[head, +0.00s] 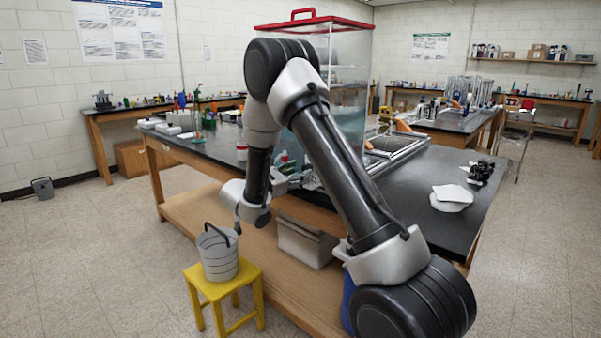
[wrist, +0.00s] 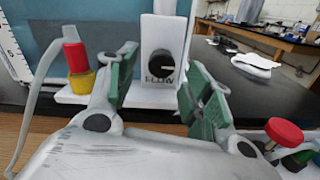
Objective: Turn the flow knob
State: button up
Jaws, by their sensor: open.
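The flow knob (wrist: 160,64) is a round black knob on a white upright panel (wrist: 151,30), with the word FLOW below it, in the wrist view. A light pointer mark shows on its face. My gripper (wrist: 160,88) is open, its two green-padded fingers to the left and right of the knob in the picture. Nothing is between the fingers except the view of the knob. I cannot tell how far the fingertips are from the panel. In the head view my arm hides the knob.
A red and yellow fitting (wrist: 76,62) with a grey tube stands left of the panel. A red-capped item (wrist: 284,132) is at lower right. In the head view, a large clear tank with a red lid (head: 312,20) stands on the black bench (head: 400,190). A yellow stool (head: 224,286) holds a grey bucket (head: 217,256).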

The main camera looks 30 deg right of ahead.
jog(key=shift+x, duration=1.3)
jog(key=shift+c, duration=0.2)
jog(key=shift+s+d, duration=0.1)
jog(key=c, duration=1)
jog(key=shift+o, duration=0.2)
jog(key=shift+n, duration=0.4)
jog(key=n, duration=1.2)
jog(key=shift+n, duration=0.3)
